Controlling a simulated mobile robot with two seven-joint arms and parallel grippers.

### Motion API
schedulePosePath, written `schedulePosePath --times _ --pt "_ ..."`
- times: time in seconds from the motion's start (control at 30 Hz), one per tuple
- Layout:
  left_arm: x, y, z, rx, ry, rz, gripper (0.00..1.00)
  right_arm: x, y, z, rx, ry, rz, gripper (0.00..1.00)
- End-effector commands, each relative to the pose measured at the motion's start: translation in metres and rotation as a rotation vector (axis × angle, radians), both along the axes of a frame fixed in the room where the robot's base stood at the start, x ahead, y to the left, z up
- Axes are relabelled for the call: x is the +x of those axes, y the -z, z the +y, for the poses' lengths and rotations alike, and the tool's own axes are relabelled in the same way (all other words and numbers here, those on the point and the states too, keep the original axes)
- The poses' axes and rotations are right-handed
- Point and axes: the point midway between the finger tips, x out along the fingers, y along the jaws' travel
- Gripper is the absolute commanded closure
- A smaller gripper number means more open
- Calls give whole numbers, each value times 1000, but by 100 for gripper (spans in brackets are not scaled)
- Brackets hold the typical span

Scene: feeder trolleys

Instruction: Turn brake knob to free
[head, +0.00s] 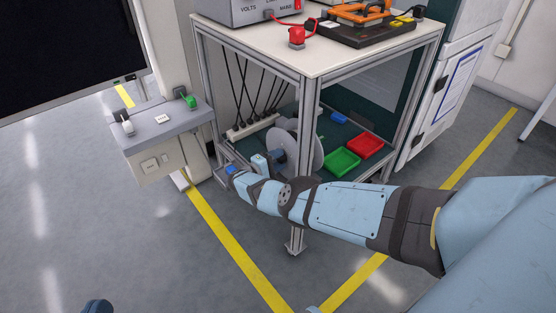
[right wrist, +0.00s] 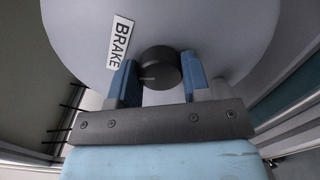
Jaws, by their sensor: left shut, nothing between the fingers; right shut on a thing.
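A round black knob (right wrist: 165,62) sits on a large grey disc (right wrist: 215,25), next to a white label reading BRAKE (right wrist: 119,42). My right gripper (right wrist: 158,74) is shut on the knob, one blue finger on each side. A faint light mark shows on the knob's face. In the head view the disc (head: 309,145) stands upright inside the trolley, and my right gripper (head: 278,156) reaches its left side; the knob is hard to make out there. The blue tip of my left gripper (head: 98,306) shows at the bottom edge, shut and empty, mostly cut off.
The trolley's top (head: 322,50) carries a meter box, a red object and an orange-handled device. Green (head: 342,162) and red (head: 366,145) trays lie on its lower shelf. A grey console (head: 160,125) stands at left. Yellow lines cross the open floor.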

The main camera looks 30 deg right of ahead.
Motion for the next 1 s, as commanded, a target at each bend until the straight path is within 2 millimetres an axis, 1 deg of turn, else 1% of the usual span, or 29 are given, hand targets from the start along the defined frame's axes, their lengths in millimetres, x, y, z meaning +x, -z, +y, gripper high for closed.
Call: schedulePosePath --times 0.1,0.13,0.23,0.5,0.63,0.77,1.0 --pt "1 -1 0 0 0 -2 100 -1 1 2 1 -1 3 80" --pt "1 -1 0 0 0 -2 100 -1 1 1 1 -1 3 54" --pt "1 -2 0 0 -1 -6 100 -1 1 1 1 -1 2 31" --pt "2 -2 0 0 0 -7 100 0 0 1 0 -1 0 31" --pt "2 -3 0 -1 0 -7 100 -1 0 10 2 -3 0 31" --pt "1 -4 0 -4 1 -2 100 -3 0 32 2 -3 0 31" --pt "-2 3 0 -4 -2 10 100 -7 1 88 3 -3 0 31"
